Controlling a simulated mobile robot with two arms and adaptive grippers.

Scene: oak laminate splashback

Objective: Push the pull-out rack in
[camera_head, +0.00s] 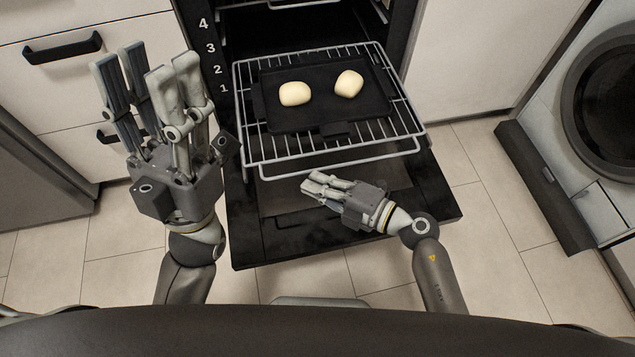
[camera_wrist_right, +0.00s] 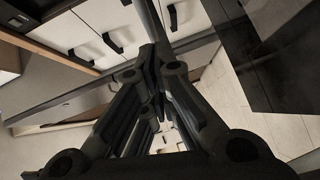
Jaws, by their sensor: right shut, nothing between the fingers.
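The pull-out rack (camera_head: 285,171) is a wire rack that extends out of the oven, above the lowered door. A black tray (camera_head: 325,112) lies on it with two pale rolls, one on the left (camera_head: 294,94) and one on the right (camera_head: 348,84). My right gripper (camera_head: 312,186) is shut and empty, just in front of the rack's front rail; contact cannot be told. Its closed fingers also show in the right wrist view (camera_wrist_right: 155,85). My left gripper (camera_head: 148,72) is open and empty, raised to the left of the rack.
The black oven door (camera_head: 420,205) hangs open below the rack. Level numbers (camera_head: 212,60) mark the oven's left side. White drawers with black handles (camera_head: 62,48) stand at left. A front-loading washer (camera_head: 607,95) with an open flap below is at right. Tiled floor (camera_head: 480,215) is clear between.

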